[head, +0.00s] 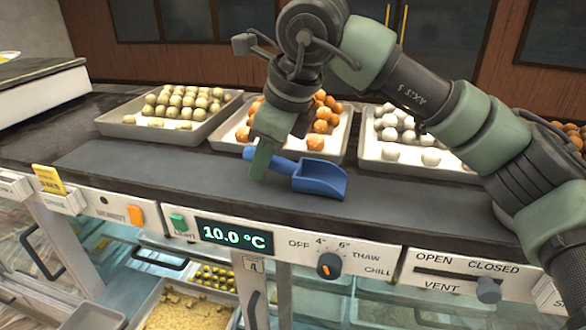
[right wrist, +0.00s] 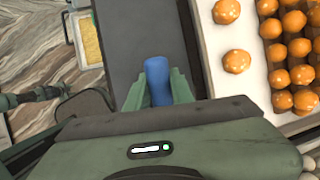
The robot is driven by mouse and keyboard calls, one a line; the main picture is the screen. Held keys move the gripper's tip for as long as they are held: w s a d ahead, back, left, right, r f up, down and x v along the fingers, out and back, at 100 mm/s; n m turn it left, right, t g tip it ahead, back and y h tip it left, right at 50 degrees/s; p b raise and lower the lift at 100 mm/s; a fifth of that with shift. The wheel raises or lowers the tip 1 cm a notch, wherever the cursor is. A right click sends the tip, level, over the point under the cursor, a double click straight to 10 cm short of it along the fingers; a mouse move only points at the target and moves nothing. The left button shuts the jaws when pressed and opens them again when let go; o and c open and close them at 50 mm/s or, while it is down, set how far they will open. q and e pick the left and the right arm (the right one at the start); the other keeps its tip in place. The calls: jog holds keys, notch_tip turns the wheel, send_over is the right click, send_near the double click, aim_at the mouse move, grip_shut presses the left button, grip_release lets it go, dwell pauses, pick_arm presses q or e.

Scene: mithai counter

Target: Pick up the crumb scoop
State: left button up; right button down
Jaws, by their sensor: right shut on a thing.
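The blue crumb scoop (head: 322,179) lies at the front of the dark counter top, its pan to the right and its handle to the left. My right gripper (head: 262,160) comes down from above and is shut on the scoop's handle. In the right wrist view the blue handle (right wrist: 157,80) sits between the two green fingers (right wrist: 158,88). The pan is hidden in that view. I cannot tell whether the scoop still touches the counter. My left gripper is in neither view.
Trays of sweets stand behind the scoop: yellowish balls (head: 176,104), orange balls (head: 316,142) and white balls (head: 402,130). Below the counter's front edge are a temperature display (head: 233,237), a knob (head: 329,265) and a vent slider (head: 488,290). The dark strip (head: 140,165) left of the scoop is clear.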

jog(key=shift+r, duration=0.15)
notch_tip(320, 180, up, 20)
dwell(0.3)
